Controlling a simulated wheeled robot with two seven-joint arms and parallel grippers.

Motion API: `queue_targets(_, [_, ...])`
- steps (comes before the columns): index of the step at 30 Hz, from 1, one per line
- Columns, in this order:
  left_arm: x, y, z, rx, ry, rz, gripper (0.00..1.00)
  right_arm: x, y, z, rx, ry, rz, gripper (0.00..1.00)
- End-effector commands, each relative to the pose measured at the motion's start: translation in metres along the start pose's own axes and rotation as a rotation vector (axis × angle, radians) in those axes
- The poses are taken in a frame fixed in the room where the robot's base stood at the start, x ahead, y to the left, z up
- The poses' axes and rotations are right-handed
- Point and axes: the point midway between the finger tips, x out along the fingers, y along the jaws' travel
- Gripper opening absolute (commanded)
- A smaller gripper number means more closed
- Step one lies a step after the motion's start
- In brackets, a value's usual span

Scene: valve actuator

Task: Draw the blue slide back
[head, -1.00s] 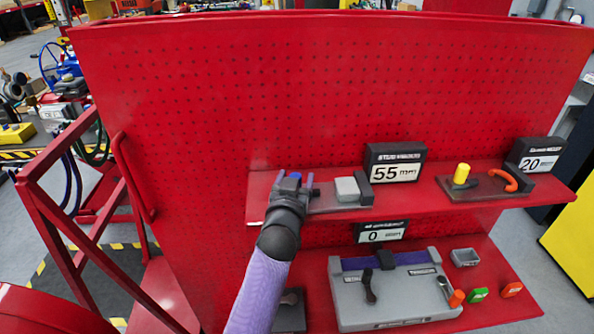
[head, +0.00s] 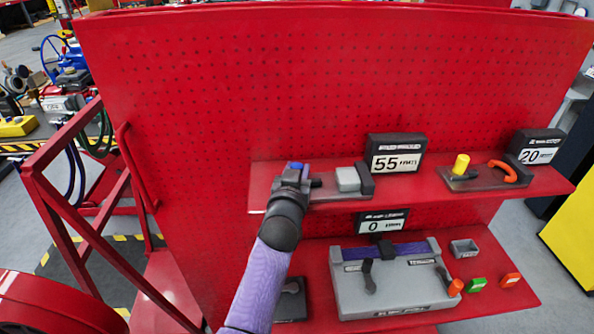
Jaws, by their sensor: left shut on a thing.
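The blue slide (head: 296,166) is at the left end of the upper shelf, and only its small blue top shows. My left gripper (head: 296,173) is shut on it, with the fingers and wrist hiding most of its body. A grey base plate (head: 330,190) runs right from the gripper to a pale grey block (head: 348,179) with a dark end piece. The display (head: 396,154) behind it reads 55. My right gripper is not in view.
On the upper shelf's right are a yellow knob (head: 461,164), an orange handle (head: 503,171) and a display (head: 536,147) reading 20. Below stands a grey box (head: 400,285) with levers, beside orange and green blocks. A red pegboard (head: 300,90) rises behind.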

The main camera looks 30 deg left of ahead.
Motion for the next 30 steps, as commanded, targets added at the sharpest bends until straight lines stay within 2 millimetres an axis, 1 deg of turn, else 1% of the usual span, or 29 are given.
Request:
queue_targets(22, [0.000, 0.000, 0.000, 0.000, -0.001, 0.000, 0.00, 0.000, 0.000, -0.001, 0.000, 0.001, 0.000, 0.59])
queue_targets(27, [-0.003, -0.012, -0.002, 0.002, -0.001, 0.000, 0.00, -0.010, 0.000, -0.002, 0.000, 0.001, 0.000, 0.59])
queue_targets(30, [-0.004, -0.013, 0.000, 0.001, -0.001, 0.000, 0.00, -0.008, 0.000, -0.002, 0.000, 0.001, 0.000, 0.59])
